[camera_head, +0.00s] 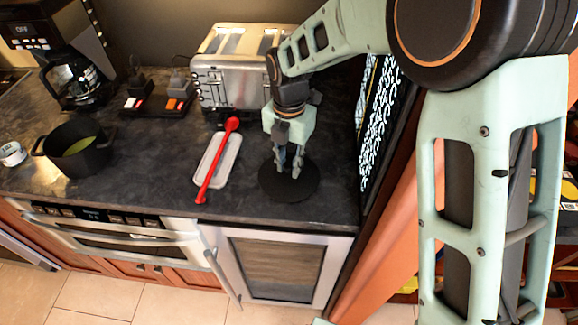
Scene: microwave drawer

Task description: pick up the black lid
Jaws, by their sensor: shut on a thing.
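The black lid (291,187) is a flat round disc on the dark countertop, near the counter's front edge. My gripper (288,172) is over the middle of the lid, pointing down, with its fingers closed on the lid at its centre. The fingers hide the part of the lid between them. I cannot tell whether the lid's underside touches the counter.
A red spoon (216,163) lies on a white rest left of the lid. A silver toaster (232,70) stands behind. A black pot (75,150), a coffee maker (72,75) and a tape roll (12,153) are further left. A patterned panel (376,125) borders the right side.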

